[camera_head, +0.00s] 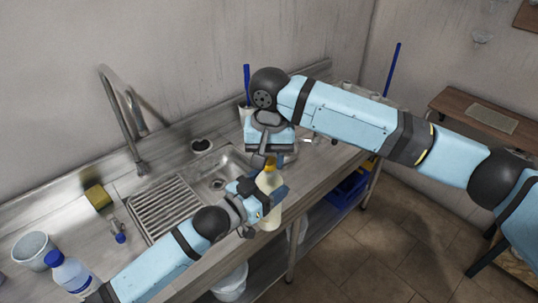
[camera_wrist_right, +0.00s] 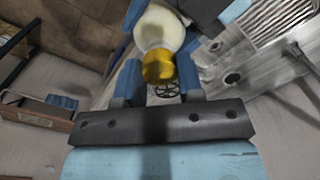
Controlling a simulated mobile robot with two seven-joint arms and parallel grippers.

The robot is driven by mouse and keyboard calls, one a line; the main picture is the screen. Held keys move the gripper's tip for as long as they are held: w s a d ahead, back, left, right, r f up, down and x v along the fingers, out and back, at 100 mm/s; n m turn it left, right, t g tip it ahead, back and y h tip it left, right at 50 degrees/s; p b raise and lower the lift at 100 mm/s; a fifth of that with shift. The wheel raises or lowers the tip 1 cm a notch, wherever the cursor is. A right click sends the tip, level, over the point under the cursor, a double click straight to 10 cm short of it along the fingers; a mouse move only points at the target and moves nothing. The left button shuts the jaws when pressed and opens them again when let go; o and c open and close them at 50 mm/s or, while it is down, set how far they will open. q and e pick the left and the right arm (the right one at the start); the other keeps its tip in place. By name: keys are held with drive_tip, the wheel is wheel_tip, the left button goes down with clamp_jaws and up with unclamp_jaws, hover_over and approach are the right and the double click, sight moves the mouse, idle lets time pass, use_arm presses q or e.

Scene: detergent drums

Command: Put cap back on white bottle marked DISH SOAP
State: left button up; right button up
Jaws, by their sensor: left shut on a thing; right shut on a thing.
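A cream-white bottle (camera_head: 268,182) stands upright near the counter's front edge; its label cannot be read. My left gripper (camera_head: 262,196) is shut around its body. A yellow cap (camera_head: 270,163) is at the top of the bottle. My right gripper (camera_head: 271,155) is above it, shut on the cap from the top. In the right wrist view the cap (camera_wrist_right: 158,68) lies between the blue fingers of my right gripper (camera_wrist_right: 160,82), in line with the bottle (camera_wrist_right: 158,28). I cannot tell whether the cap is seated on the neck or just above it.
The metal sink (camera_head: 225,172) with its ribbed drainboard (camera_head: 165,208) lies behind my left arm. A yellow sponge (camera_head: 98,196), a white tub (camera_head: 33,250) and another bottle with a blue cap (camera_head: 70,272) stand at the left. A blue crate (camera_head: 347,190) sits on the lower shelf.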

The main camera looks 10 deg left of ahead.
drive_tip(key=m, duration=0.5)
drive_tip(key=shift+a, duration=0.1)
drive_tip(key=m, duration=0.9)
drive_tip(key=shift+a+m, duration=0.1)
drive_tip(key=shift+m, duration=0.3)
drive_tip(key=m, duration=0.4)
drive_tip(key=shift+w+m, duration=0.1)
drive_tip(key=shift+m, duration=0.2)
drive_tip(key=o, duration=0.9)
